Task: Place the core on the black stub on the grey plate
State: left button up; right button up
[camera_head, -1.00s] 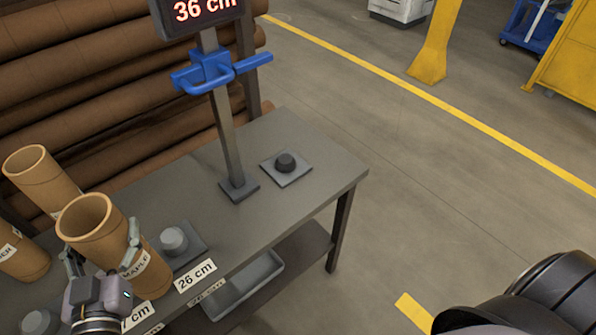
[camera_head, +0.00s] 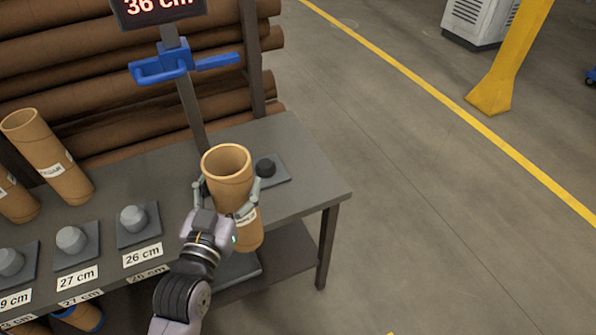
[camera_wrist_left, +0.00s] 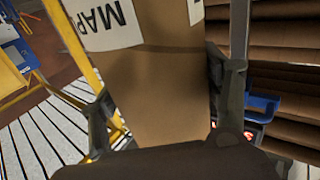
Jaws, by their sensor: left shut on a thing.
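My left gripper (camera_head: 228,195) is shut around a brown cardboard core (camera_head: 226,168) with a white label. The core is close to upright, slightly tilted, in front of the table's right part, and its lower end shows below the table's front edge. In the left wrist view the core (camera_wrist_left: 165,85) fills the middle between the fingers, with part of its label showing. The black stub (camera_head: 265,167) stands on the grey plate (camera_head: 280,180) just behind and right of the core, which hides the plate's left part. My right gripper is not in view.
Grey stubs on dark plates, labelled 27 cm (camera_head: 71,240) and 26 cm (camera_head: 133,218), stand left on the table (camera_head: 305,188). Another core (camera_head: 46,155) stands further left. A post with a blue clamp (camera_head: 165,64) and a display rises behind the held core. Open floor lies right.

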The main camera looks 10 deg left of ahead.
aim_at(229, 163)
pick_arm(q)
jog(key=w, duration=0.1)
jog(key=w+a+r, duration=0.1)
jog(key=w, duration=0.1)
jog(key=w+r, duration=0.1)
jog(key=shift+w+a+b, duration=0.15)
jog(key=shift+w+b, duration=0.05)
jog(key=shift+b, duration=0.15)
jog(key=shift+w+a+r, duration=0.15)
jog(key=shift+w, duration=0.15)
jog(key=w+f+p, duration=0.3)
jog(key=w+p, duration=0.1)
jog(key=w, duration=1.4)
jog(key=shift+w+d+f, duration=0.15)
jog(key=shift+w+d, duration=0.05)
jog(key=shift+d, duration=0.2)
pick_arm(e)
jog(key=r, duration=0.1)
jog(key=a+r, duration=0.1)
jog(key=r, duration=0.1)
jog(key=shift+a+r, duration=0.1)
pick_arm(q)
jog(key=shift+f, duration=0.15)
jog(key=o, duration=1.9)
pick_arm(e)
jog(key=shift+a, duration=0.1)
